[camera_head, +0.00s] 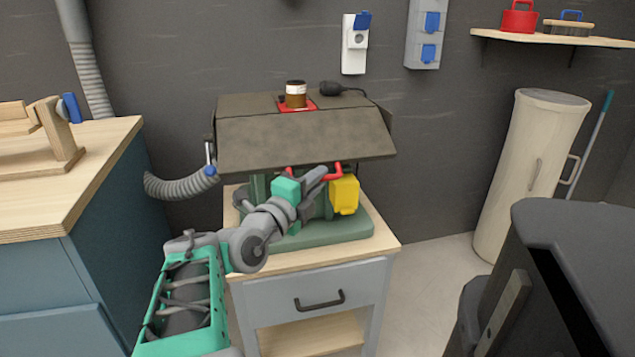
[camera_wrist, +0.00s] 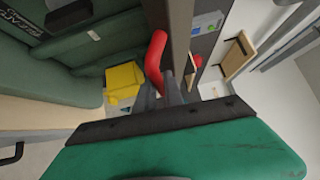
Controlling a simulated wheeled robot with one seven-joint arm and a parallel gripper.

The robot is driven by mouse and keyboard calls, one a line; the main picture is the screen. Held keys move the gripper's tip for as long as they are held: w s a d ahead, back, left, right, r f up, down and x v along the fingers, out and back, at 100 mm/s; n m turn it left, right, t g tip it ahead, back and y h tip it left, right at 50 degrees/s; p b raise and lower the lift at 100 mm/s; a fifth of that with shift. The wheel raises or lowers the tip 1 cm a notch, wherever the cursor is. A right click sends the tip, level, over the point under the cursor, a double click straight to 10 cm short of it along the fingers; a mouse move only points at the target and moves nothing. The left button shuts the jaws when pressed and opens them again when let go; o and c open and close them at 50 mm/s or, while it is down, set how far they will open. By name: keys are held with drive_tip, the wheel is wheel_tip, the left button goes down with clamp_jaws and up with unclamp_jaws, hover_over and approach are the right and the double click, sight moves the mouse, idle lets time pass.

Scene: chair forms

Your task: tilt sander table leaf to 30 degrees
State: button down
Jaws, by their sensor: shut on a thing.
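The sander table (camera_head: 235,102) has a dark grey-brown top, and its front leaf (camera_head: 300,140) slopes down toward me. A red bar handle (camera_head: 338,172) is at the leaf's lower edge. My gripper (camera_head: 321,173) is at this handle, in front of the sander's green base (camera_head: 350,226). In the wrist view, my gripper (camera_wrist: 171,92) is shut on the red handle (camera_wrist: 155,58), and the leaf (camera_wrist: 180,28) appears nearly edge-on above the fingers. The fingers hide part of the handle. I cannot read the leaf's exact angle.
A blue-handled lever (camera_head: 209,158) is at the sander's left side. A brown jar (camera_head: 296,95) and a black object (camera_head: 340,89) stand on the top. A yellow box (camera_head: 344,195) is under the leaf. A workbench (camera_head: 95,150) is left; a beige cylinder (camera_head: 530,165) is right.

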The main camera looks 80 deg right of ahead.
drive_tip(key=c, duration=1.5)
unclamp_jaws()
drive_tip(key=shift+o, duration=0.2)
drive_tip(key=shift+r, duration=0.15)
drive_tip(key=shift+r, duration=0.1)
drive_tip(key=v, duration=0.8)
drive_tip(key=shift+f, duration=0.3)
drive_tip(key=shift+d, duration=0.1)
